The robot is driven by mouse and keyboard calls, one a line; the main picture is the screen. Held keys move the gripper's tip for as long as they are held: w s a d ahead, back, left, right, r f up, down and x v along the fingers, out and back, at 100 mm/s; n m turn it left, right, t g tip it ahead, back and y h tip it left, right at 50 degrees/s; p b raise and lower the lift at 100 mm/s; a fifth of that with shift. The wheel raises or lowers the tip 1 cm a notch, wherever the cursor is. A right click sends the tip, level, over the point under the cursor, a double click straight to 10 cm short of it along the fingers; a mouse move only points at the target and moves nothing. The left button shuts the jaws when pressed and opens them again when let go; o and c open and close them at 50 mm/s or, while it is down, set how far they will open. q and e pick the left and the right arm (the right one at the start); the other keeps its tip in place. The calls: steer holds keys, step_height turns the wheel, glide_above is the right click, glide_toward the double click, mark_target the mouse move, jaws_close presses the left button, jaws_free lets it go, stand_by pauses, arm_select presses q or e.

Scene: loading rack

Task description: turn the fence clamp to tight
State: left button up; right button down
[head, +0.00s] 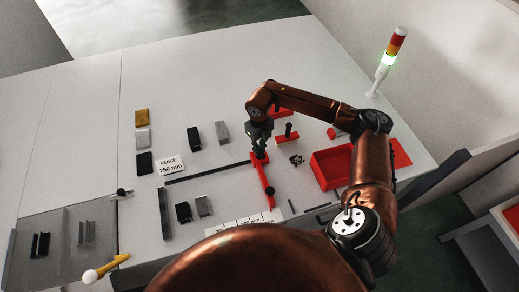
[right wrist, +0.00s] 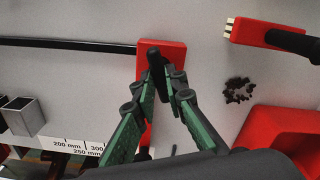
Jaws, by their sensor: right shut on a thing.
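The red fence bar (head: 265,182) stands on the table near the end of a dark rail (head: 208,173). In the right wrist view the bar (right wrist: 146,46) carries a black clamp handle (right wrist: 155,60) at its far end. My right gripper (head: 259,153) is over that end, reaching down from above. In the right wrist view its green fingers (right wrist: 164,84) are shut on the black handle, hiding part of it. I cannot tell how far the clamp is turned. My left gripper is not in view.
A sign (head: 171,165) reads "FENCE 250 mm". A red tool with a black handle (head: 287,137), small dark pieces (head: 296,160) and a red bin (head: 328,166) are right of the bar. Several blocks lie left; a scale (right wrist: 82,147) is at the front.

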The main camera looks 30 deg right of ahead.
steer(key=m, duration=0.4)
steer(key=shift+b, duration=0.3)
steer(key=shift+r+m, duration=0.1)
steer(key=shift+m, duration=0.2)
steer(key=c, duration=2)
jaws_free()
steer(key=shift+o, duration=0.2)
step_height(320, 180, up, 12)
